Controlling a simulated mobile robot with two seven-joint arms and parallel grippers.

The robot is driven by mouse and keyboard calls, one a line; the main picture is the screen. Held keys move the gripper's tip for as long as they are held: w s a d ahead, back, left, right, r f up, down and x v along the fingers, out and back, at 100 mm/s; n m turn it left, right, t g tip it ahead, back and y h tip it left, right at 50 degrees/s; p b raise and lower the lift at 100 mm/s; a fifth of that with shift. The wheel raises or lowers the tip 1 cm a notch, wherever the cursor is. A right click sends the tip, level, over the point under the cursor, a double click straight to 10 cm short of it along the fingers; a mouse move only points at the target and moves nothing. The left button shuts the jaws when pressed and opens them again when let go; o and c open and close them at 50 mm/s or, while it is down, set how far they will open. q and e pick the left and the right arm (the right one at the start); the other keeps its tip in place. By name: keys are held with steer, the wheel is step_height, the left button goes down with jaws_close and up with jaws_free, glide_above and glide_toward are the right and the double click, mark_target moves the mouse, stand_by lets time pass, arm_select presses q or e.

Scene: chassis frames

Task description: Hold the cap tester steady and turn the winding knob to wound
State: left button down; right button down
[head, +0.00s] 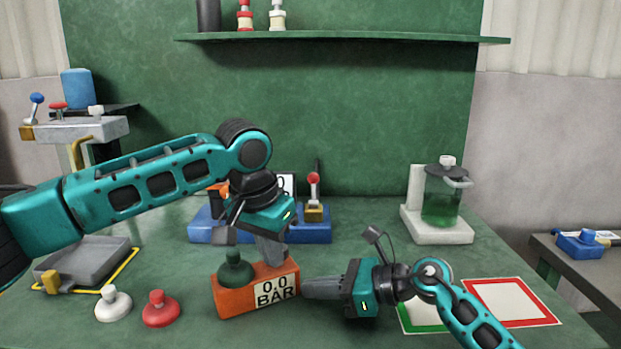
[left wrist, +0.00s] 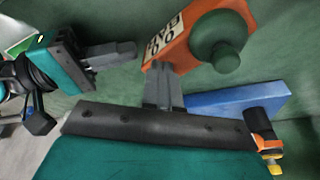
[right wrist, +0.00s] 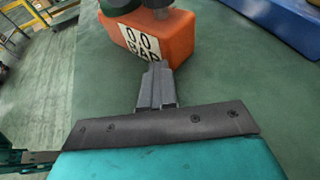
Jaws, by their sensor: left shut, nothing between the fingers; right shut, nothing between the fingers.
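The cap tester looks to be the orange block (head: 238,298) with a "0.0 BAR" label, standing on the green bench; it also shows in the left wrist view (left wrist: 182,47) and right wrist view (right wrist: 172,38). A dark green round knob (head: 236,268), likely the winding knob, sits on its left part; it shows in the left wrist view (left wrist: 218,42). My left gripper (head: 273,260) is shut and empty, fingers pointing down at the block's back edge. My right gripper (head: 306,288) is shut and empty, its tips at the block's right end. Whether either touches is unclear.
Behind stands a blue base (head: 318,230) with a red-topped lever. White (head: 113,305) and red (head: 161,310) knobbed caps lie front left, near a grey tray (head: 88,262). A green-liquid jar (head: 441,203) stands right, behind a red-bordered mat (head: 510,302).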

arm_select(q)
steer(key=shift+w, duration=0.1)
steer(key=shift+w+a, duration=0.1)
steer(key=shift+a, duration=0.2)
stand_by(0.5)
steer(key=shift+a, duration=0.1)
steer(key=shift+w+a, duration=0.15)
steer(key=shift+w+a, duration=0.15)
steer(key=shift+w, duration=0.05)
stand_by(0.3)
steer(key=shift+s, duration=0.1)
steer(key=shift+s+a, duration=0.2)
steer(key=shift+a, duration=0.1)
steer(key=shift+r, duration=0.15)
steer(key=shift+w+d+v, duration=0.1)
steer(key=shift+w+v, duration=0.1)
steer(key=shift+v, duration=0.7)
steer(key=shift+w+d+v, duration=0.1)
steer(key=shift+w+v, duration=0.1)
steer(key=shift+v, duration=0.75)
steer(key=shift+w+d+v, duration=0.15)
steer(key=shift+v, duration=0.75)
